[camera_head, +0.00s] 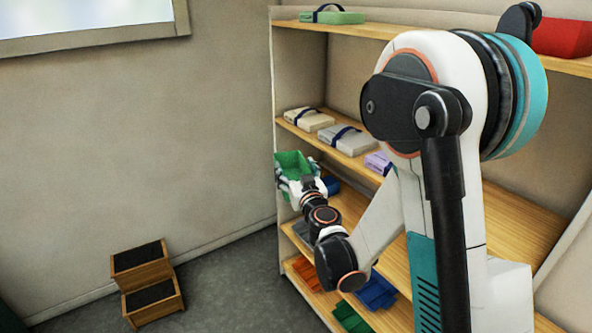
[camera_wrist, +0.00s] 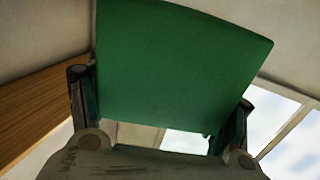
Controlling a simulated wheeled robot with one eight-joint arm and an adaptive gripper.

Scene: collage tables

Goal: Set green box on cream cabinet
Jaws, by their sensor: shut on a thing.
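The green box (camera_head: 293,162) is held by my gripper (camera_head: 302,184) just in front of the left edge of the cream cabinet (camera_head: 299,75), at about the height between its middle shelves. In the wrist view the green box (camera_wrist: 180,65) fills the upper middle, with a finger of my gripper (camera_wrist: 160,112) on each side of it. The cream cabinet has several wooden shelves. My arm hides much of its middle and right side.
Cream strapped packs (camera_head: 308,119) lie on a middle shelf, and a green one (camera_head: 332,17) lies on the top shelf. A red box (camera_head: 562,38) stands top right. Blue, orange and green items lie low down. A wooden step stool (camera_head: 147,280) stands left on clear floor.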

